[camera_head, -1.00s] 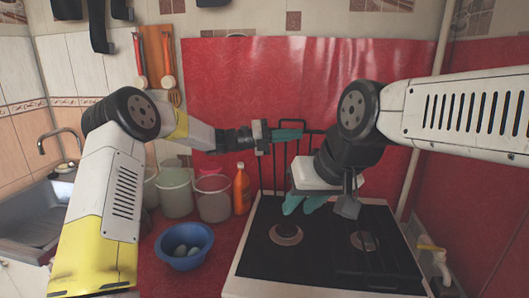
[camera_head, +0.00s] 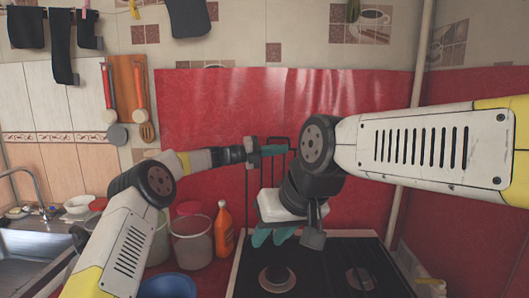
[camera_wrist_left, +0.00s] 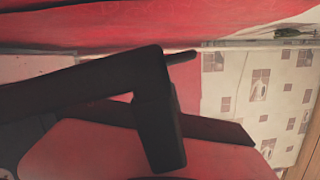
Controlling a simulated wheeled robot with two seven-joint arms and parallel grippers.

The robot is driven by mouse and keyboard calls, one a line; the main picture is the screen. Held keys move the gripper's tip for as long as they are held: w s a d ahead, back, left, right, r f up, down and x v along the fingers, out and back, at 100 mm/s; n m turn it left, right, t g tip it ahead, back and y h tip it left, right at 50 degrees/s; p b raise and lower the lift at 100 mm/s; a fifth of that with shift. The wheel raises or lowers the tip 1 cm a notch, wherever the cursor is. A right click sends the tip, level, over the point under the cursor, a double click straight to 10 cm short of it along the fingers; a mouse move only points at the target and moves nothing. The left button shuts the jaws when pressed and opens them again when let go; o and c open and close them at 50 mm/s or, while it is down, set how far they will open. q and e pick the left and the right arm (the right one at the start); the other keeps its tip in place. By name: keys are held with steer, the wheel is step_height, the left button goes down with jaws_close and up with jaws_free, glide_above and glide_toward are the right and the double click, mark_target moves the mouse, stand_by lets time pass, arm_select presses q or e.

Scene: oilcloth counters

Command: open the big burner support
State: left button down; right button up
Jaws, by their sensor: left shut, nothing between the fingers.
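The big burner support (camera_head: 248,188) is a thin black wire frame standing raised, near upright, behind the stove (camera_head: 238,270) against the red wall covering. My left gripper (camera_head: 273,150), with teal fingers, is shut and lies across the upper part of the support; I cannot tell whether it touches. My right gripper (camera_head: 274,237), also teal-fingered, points down over the stove's back edge with its fingers apart. My right arm hides part of the support. In the left wrist view, a large dark bent shape fills the middle; I cannot tell what it is.
A sink (camera_head: 35,255) is at the far left. Dark cloths (camera_head: 188,16) hang above. The visible stove top is clear.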

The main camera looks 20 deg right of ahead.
arm_select(q)
steer(key=shift+w+d, duration=0.1)
steer(key=shift+w, duration=0.15)
stand_by(0.3)
